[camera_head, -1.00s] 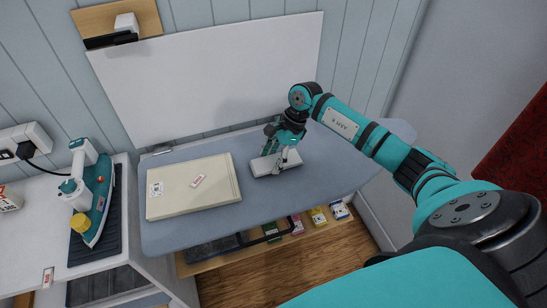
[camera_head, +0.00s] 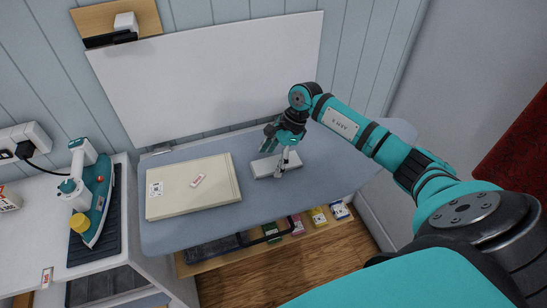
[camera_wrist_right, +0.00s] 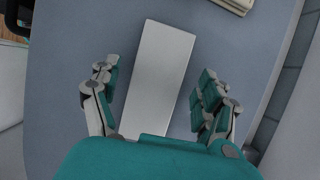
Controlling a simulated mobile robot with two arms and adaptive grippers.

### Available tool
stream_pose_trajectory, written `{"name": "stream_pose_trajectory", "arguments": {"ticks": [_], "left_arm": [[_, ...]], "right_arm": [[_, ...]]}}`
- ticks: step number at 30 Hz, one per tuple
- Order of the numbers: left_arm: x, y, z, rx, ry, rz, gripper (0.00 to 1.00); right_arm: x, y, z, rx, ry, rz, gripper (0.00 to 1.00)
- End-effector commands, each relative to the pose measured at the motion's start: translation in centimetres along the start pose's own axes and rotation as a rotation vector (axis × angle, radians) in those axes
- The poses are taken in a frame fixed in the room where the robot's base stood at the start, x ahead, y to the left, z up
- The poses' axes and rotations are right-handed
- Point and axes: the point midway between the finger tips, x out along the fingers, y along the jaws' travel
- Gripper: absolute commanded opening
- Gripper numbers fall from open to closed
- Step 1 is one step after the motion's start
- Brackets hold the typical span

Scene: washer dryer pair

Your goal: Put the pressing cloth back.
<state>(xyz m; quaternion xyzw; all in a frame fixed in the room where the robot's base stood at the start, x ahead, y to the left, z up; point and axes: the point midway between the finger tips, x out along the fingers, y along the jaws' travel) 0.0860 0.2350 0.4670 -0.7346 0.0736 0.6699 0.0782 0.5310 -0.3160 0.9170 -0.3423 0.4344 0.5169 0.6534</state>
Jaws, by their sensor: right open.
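A white, flat rectangular piece (camera_head: 265,167), which may be the folded pressing cloth, lies on the grey-blue board (camera_head: 330,185) right of its middle. It also shows in the right wrist view (camera_wrist_right: 158,75) as a plain pale rectangle. My right gripper (camera_head: 277,149) is just above it. In the right wrist view its open fingers (camera_wrist_right: 160,100) are spread to either side of the piece, with gaps on both sides. A larger cream flat slab (camera_head: 190,192) with two small labels lies on the board's left part. My left gripper is not in view.
A teal iron (camera_head: 100,205) stands on a dark mat on the left counter. A white panel (camera_head: 215,75) stands upright behind the board. A shelf (camera_head: 250,258) with several small boxes is below. The board's right end is clear.

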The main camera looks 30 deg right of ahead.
Motion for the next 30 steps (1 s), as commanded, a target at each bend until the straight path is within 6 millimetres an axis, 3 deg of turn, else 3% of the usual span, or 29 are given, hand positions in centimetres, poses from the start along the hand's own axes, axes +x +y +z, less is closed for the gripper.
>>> {"name": "stream_pose_trajectory", "arguments": {"ticks": [2, 6, 12, 18, 30], "left_arm": [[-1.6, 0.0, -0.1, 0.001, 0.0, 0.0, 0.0], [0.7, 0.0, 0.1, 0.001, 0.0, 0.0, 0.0], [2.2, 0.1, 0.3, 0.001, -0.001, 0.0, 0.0], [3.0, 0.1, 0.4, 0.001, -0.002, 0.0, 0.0], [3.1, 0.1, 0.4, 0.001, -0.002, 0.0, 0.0]], "right_arm": [[-1.3, 0.0, 0.6, 0.001, -0.001, 0.001, 0.78], [-3.7, -0.2, 0.0, -0.002, 0.004, -0.007, 0.78], [-8.4, -0.1, 0.1, -0.001, 0.003, -0.006, 0.78], [-11.5, -0.1, 0.2, -0.001, 0.001, -0.003, 0.78], [-12.7, 0.0, 0.3, 0.0, 0.0, 0.0, 0.78]]}}
